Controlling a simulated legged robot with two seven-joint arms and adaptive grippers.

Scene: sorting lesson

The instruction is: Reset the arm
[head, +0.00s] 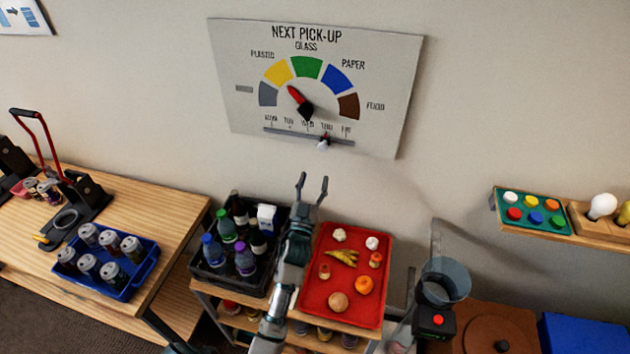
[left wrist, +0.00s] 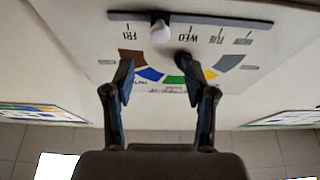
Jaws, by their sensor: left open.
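My left gripper (head: 313,181) is raised in front of the wall, its two fingers spread and pointing up, with nothing between them. It is just below the "Next pick-up" board (head: 385,100) and above the black crate and red tray. In the left wrist view my open fingers (left wrist: 155,63) also show, empty, with the upside-down board beyond them. The board's red dial pointer (head: 299,99) leans up-left toward the yellow plastic sector. The white slider knob (head: 323,143) stands at about Thursday, and it also shows in the left wrist view (left wrist: 160,32). My right gripper is not in view.
A black crate (head: 206,284) of bottles and a red tray (head: 318,255) of food flank my left forearm. A blue crate (head: 140,282) of cans stands left. A clear-topped appliance (head: 437,321) stands right, below a wall shelf (head: 560,234).

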